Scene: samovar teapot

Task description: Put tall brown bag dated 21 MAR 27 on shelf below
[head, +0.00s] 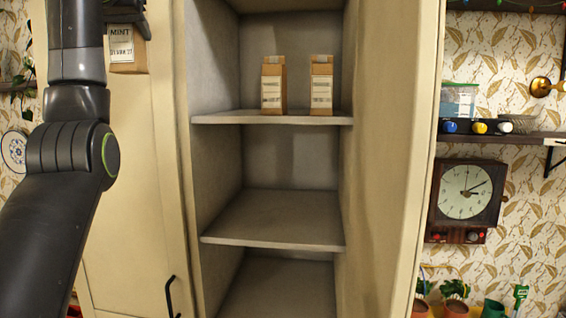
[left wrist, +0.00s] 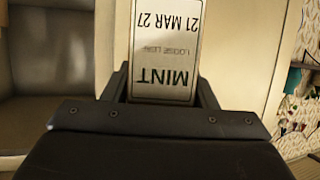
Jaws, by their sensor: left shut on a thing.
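My left gripper (head: 124,14) is at the top left of the head view, in front of the closed cabinet door. It is shut on a brown bag (head: 129,67) with a white label reading MINT and what looks like 21 MAR 27. In the left wrist view the bag's label (left wrist: 163,50) shows upside down between the fingers and reads MINT, 21 MAR 27. The open cabinet's upper shelf (head: 222,118) holds two brown bags, a left one (head: 273,87) and a right one (head: 321,87). The shelf below (head: 275,220) is empty. My right gripper is out of view.
The closed left door (head: 135,190) has a black handle (head: 171,297). An open door (head: 392,150) stands right of the shelves. A cabinet floor (head: 280,290) shows lowest. A clock (head: 466,192) and a small wall shelf (head: 500,139) are at the right.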

